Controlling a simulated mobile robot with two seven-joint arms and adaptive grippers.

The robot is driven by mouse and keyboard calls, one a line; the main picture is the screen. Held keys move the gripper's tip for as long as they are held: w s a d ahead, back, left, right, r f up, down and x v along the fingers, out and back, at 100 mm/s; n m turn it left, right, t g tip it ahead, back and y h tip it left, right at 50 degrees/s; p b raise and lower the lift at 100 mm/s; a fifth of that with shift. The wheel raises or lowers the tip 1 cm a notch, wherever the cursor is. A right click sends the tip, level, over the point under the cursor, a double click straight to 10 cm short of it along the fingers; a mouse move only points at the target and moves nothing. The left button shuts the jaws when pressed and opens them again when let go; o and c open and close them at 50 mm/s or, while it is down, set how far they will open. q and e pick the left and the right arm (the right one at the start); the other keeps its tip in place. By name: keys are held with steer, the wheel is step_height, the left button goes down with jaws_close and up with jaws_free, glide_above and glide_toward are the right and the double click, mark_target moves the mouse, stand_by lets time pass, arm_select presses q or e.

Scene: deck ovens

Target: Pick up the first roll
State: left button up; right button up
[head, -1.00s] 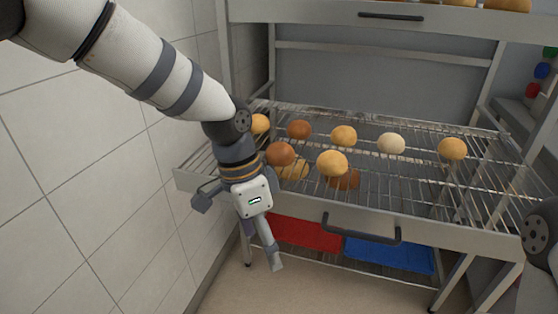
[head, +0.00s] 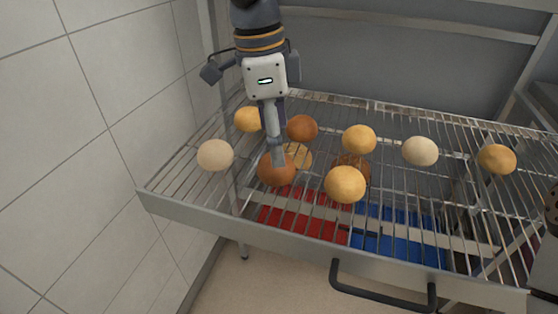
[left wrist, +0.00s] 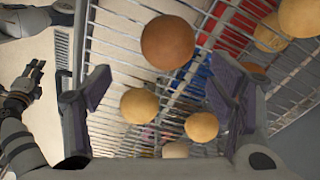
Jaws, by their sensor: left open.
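Several round rolls lie spread on the pulled-out wire rack (head: 190,215). A dark brown roll (head: 277,172) is near the rack's front left, with a pale roll (head: 215,155) left of it and a golden roll (head: 345,184) to its right. My left gripper (head: 255,112) is open and empty over the left part of the rack. One finger overlaps the brown roll's upper edge in the head view; contact cannot be told. In the left wrist view a brown roll (left wrist: 168,43) shows beyond the open jaws (left wrist: 165,95). Which roll is first is not marked.
A tiled wall (head: 70,130) stands close on the left. The rack's front rail has a dark handle (head: 382,296). A red tray (head: 300,215) and a blue tray (head: 400,238) lie below. A dark jointed arm end (left wrist: 20,95), apparently mine, shows at left in the wrist view.

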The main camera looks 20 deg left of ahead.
arm_select(q)
steer(key=f, duration=0.4)
steer(key=w+f, duration=0.1)
steer(key=f, duration=0.2)
steer(key=shift+a, duration=0.1)
steer(key=c, duration=1.1)
